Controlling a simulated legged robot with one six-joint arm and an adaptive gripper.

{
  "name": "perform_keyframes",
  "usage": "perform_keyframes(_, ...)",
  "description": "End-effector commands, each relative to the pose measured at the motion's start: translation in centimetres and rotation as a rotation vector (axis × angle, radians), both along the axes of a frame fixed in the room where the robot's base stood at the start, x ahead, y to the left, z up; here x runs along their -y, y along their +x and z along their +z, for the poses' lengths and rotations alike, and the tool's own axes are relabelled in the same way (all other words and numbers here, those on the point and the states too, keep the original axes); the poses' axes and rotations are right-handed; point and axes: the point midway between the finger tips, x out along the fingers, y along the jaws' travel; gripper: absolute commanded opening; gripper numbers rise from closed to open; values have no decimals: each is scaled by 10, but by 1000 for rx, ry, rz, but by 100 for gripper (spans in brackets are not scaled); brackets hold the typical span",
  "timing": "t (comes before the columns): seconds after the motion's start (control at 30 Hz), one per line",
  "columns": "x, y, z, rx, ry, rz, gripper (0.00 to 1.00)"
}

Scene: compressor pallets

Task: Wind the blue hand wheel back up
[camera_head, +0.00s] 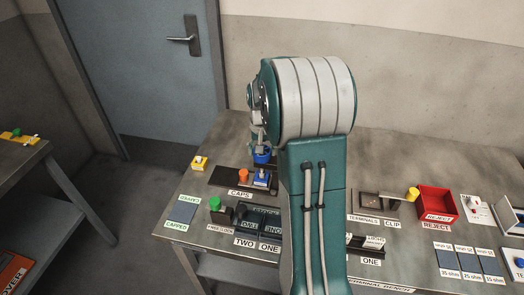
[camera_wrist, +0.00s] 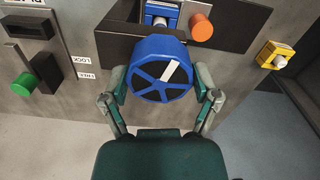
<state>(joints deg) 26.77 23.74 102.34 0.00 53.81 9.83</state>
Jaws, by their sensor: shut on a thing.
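The blue hand wheel (camera_wrist: 160,48) fills the upper middle of the wrist view, with dark gaps between its spokes and one white stripe pointing to the upper right. My gripper (camera_wrist: 161,80) has one finger on each side of its rim and is shut on it. In the head view, the wheel (camera_head: 262,156) shows as a small blue piece below my gripper (camera_head: 260,140), partly hidden by my arm. What the wheel is mounted on is mostly hidden; a blue block (camera_wrist: 160,14) shows just behind it.
An orange knob (camera_wrist: 201,27) sits close by the wheel, on the dark caps plate (camera_head: 224,177). A yellow button box (camera_head: 199,163) and a green knob (camera_head: 214,203) stand nearby. A red reject bin (camera_head: 437,188) is farther right. My arm hides the middle of the bench.

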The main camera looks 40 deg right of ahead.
Motion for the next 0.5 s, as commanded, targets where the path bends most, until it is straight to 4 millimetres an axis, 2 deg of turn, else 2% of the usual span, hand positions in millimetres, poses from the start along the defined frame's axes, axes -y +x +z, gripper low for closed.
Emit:
perform_keyframes(0.23, -1, -1, -3, -6, 4, 156, 31)
perform_keyframes(0.5, -1, -1, -3, -7, 4, 249, 31)
